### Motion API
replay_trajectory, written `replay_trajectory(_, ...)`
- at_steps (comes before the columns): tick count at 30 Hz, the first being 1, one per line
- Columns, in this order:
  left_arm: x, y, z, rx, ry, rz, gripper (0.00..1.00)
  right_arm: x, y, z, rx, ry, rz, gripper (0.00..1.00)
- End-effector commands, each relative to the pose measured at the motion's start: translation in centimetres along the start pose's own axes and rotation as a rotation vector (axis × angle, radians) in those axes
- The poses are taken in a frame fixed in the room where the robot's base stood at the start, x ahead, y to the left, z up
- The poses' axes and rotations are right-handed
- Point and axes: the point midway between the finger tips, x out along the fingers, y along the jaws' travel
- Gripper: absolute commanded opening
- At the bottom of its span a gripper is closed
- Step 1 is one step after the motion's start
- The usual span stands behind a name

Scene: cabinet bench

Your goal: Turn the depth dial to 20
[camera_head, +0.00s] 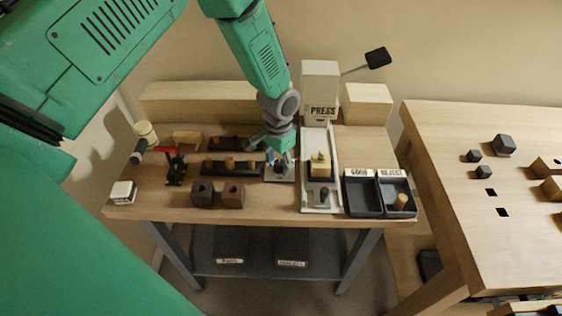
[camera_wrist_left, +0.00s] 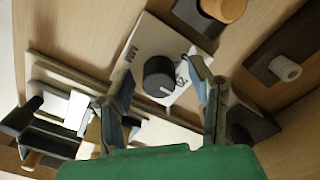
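The depth dial is a round black knob (camera_wrist_left: 158,76) on a pale plate with "MM" and partly hidden numerals. A short white mark on the knob points toward the lower right in the wrist view. In the head view the dial's plate (camera_head: 280,174) sits mid-bench, with the knob largely hidden by my gripper. My left gripper (camera_wrist_left: 162,70) is open, its two fingers spread on either side of the knob with visible gaps. I cannot tell how far above the plate the tips are. My right gripper is not in view.
Right of the dial is the press (camera_head: 320,90) with a pale block (camera_head: 320,165) on its base. Two black trays (camera_head: 361,197) lie farther right. Dark racks with wooden pegs (camera_head: 232,167) are on the left, with dark blocks (camera_head: 203,192) in front.

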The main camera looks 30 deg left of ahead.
Motion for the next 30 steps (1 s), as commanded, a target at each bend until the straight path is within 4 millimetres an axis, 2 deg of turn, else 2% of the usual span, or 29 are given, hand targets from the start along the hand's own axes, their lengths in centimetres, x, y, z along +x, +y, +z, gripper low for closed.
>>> replay_trajectory(7, 0.0, 0.1, -0.3, 0.001, 0.003, 0.001, 0.47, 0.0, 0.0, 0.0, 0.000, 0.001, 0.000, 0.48)
replay_trajectory(11, -0.9, 0.0, -0.4, 0.001, 0.007, 0.001, 0.47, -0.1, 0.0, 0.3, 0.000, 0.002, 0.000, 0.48)
replay_trajectory(24, -9.6, -0.1, -0.2, 0.000, 0.008, 0.001, 0.47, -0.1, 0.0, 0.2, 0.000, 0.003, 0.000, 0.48)
replay_trajectory(30, -11.6, -0.1, -0.1, 0.000, 0.003, 0.001, 0.47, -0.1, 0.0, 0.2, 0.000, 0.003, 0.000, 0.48)
